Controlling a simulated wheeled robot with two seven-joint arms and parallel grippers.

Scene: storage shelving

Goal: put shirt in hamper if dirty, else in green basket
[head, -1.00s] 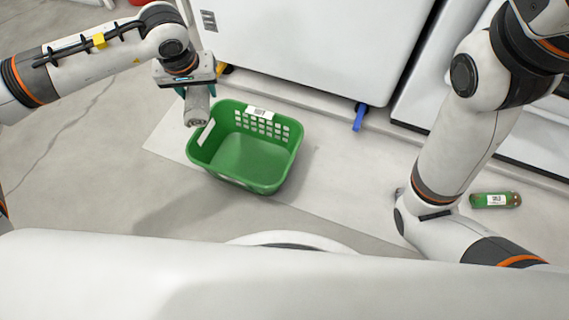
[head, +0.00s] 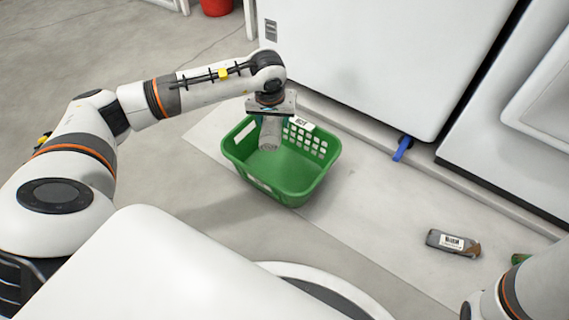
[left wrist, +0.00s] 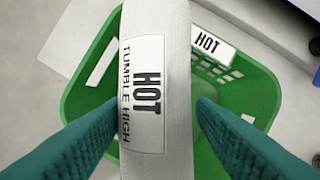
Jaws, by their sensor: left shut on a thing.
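A grey-white rolled shirt (head: 270,134) hangs upright from my left gripper (head: 269,108), whose teal fingers are shut on it. In the left wrist view the roll (left wrist: 163,150) carries a white label reading "HOT" and "TUMBLE HIGH". I see no clear stain on it. The green basket (head: 262,181) is on the floor under it; the roll overlaps the basket's opening near its back left. I cannot tell how far its lower end reaches inside. The basket (left wrist: 75,105) bears a "HOT" tag in the left wrist view. My right gripper is out of view.
A grey rolled item with a barcode label and brown end (head: 452,242) lies on the floor at right, with a partly hidden green item (head: 520,259) beyond. A white cabinet (head: 360,60) with a blue tab (head: 402,149) stands behind. A red bucket (head: 216,6) is at the top.

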